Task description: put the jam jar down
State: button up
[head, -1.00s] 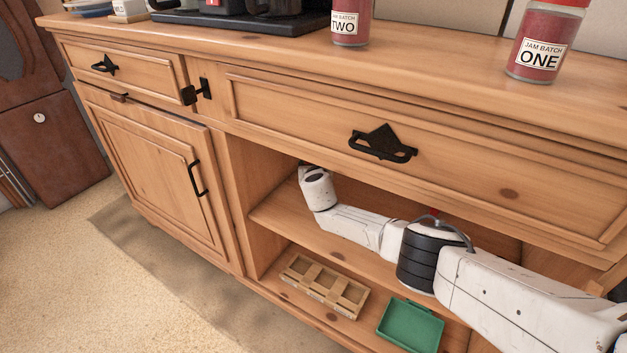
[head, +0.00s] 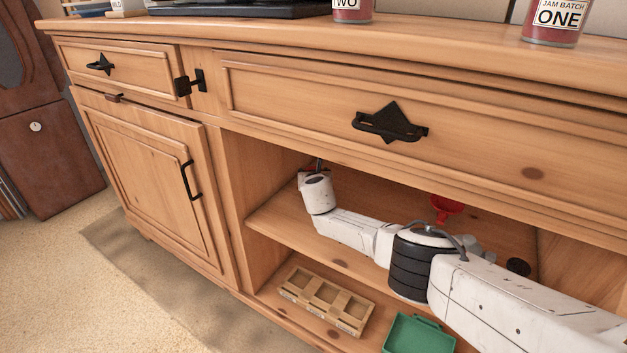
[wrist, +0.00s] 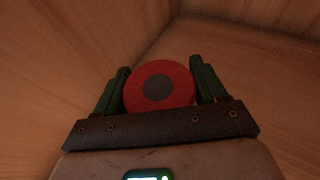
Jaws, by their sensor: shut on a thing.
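My gripper (wrist: 160,82) is shut on a jam jar (wrist: 176,72), with one dark green finger on each side of its round red lid. The lid has a dark disc in its middle. The lid faces the wrist camera and hides the jar's body, so I cannot tell whether its base touches the shelf. Wooden walls meet in a corner beyond it. In the head view my arm reaches into the open compartment onto its middle shelf (head: 272,222). There my gripper is mostly hidden behind my wrist and the compartment's upper edge.
Jam jars labelled TWO (head: 352,8) and ONE (head: 556,20) stand on the dresser top. A red funnel (head: 446,206) and a dark round thing (head: 518,267) are in the compartment. A wooden crate (head: 350,322) and a green tray (head: 420,338) sit below.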

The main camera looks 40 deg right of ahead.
jog(key=o, duration=1.5)
jog(key=shift+r, duration=0.2)
jog(key=shift+s+a+r+p, duration=0.3)
jog(key=shift+s+p, duration=0.2)
jog(key=shift+p, duration=0.6)
jog(key=shift+f+p+v, duration=0.2)
jog(key=shift+p+v, duration=4)
jog(key=shift+v, duration=1.1)
